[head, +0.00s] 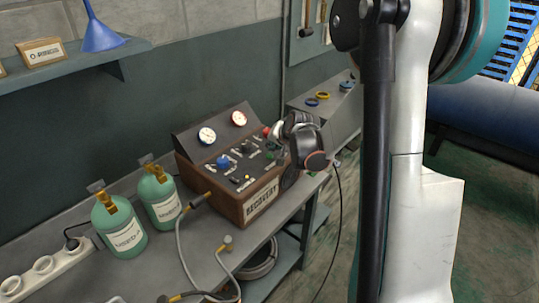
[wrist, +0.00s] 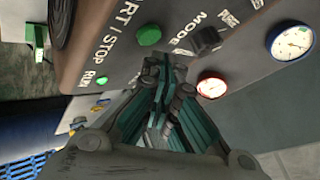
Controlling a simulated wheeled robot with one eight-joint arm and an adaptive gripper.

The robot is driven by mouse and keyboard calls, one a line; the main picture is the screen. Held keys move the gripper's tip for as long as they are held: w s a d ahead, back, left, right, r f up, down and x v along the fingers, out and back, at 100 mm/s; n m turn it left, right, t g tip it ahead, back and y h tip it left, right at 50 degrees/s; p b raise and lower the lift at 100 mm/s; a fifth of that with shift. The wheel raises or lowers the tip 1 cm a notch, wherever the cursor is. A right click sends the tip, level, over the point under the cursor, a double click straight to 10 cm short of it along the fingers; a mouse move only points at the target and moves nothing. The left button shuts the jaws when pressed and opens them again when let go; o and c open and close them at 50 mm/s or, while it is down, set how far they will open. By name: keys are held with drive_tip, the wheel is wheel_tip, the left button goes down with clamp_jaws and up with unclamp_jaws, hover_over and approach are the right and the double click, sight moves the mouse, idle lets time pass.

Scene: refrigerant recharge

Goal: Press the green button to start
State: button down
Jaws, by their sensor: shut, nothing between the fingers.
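The recovery machine (head: 232,207) sits on the workbench, its sloped panel carrying knobs and two gauges. In the wrist view the green button (wrist: 150,35) is on the panel beside the START / STOP lettering. A smaller green RUN lamp (wrist: 102,80) is to its lower left. In the head view a green spot (head: 271,156) shows on the panel next to my gripper. My gripper (wrist: 166,62) is shut and empty; its tips are close below the green button in the wrist view, apart from it in the picture. In the head view my gripper (head: 281,129) is over the panel's right side.
Two green cylinders (head: 126,238) stand left of the machine. Hoses (head: 183,246) run along the workbench (head: 197,228) in front. A power strip (head: 45,268) is at the lower left. A shelf (head: 60,66) with a blue funnel (head: 101,36) is above.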

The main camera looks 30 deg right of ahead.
sight(272, 155)
wheel_tip(272, 155, up, 6)
drive_tip(key=p, duration=0.3)
drive_tip(key=shift+f, duration=0.25)
